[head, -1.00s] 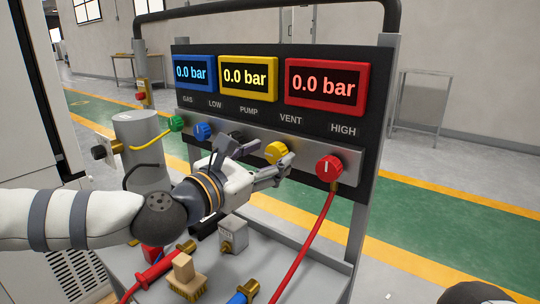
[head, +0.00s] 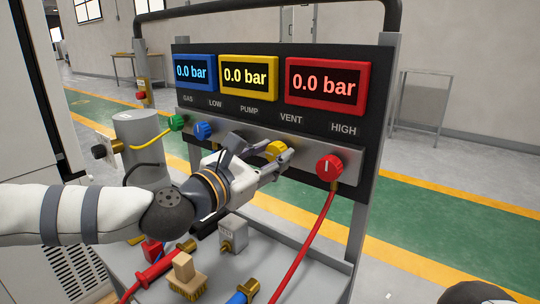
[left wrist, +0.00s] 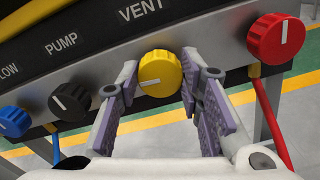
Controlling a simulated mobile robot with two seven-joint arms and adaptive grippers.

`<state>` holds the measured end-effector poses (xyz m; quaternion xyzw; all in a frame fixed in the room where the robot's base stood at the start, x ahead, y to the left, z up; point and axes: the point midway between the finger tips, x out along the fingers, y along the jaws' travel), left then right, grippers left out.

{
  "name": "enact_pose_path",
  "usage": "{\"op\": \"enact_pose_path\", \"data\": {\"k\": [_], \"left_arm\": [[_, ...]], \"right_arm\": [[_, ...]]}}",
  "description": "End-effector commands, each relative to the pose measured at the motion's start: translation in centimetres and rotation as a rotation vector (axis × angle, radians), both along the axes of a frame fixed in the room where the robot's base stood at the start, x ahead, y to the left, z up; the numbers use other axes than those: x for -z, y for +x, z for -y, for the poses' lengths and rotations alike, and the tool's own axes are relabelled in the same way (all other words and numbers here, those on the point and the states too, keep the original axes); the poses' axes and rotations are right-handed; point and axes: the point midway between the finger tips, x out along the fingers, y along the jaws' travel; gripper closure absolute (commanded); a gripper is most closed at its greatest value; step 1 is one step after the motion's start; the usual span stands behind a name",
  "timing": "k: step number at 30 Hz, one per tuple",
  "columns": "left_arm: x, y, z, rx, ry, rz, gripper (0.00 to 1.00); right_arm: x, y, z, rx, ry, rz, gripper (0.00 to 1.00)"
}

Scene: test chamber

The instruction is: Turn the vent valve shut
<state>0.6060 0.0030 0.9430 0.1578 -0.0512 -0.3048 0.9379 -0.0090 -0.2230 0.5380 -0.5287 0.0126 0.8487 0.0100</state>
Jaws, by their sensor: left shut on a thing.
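The vent valve is a yellow knob (head: 276,150) under the VENT label on the panel's lower strip. In the left wrist view the yellow knob (left wrist: 160,77) shows a white mark lying nearly level, on its left half. My left gripper (head: 272,160) is shut on this knob, with one finger on each side of it. The left wrist view shows both fingers of my left gripper (left wrist: 160,88), with purple pads, at the knob's sides. The knob's sides are partly hidden by the fingers. My right gripper is not in view.
The red HIGH knob (head: 329,167) with its red hose (head: 308,235) is close to the right. The black PUMP knob (left wrist: 70,101), blue LOW knob (head: 202,130) and green GAS knob (head: 177,122) are to the left. All three displays read 0.0 bar.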

Motion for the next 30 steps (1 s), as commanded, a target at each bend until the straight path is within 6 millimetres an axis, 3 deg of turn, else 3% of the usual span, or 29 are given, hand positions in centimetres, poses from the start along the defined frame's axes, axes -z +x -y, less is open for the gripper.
{"op": "enact_pose_path", "data": {"k": [30], "left_arm": [[0.03,-0.16,0.22,0.0,0.745,0.544,0.94]], "right_arm": [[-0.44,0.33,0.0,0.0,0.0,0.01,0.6]]}}
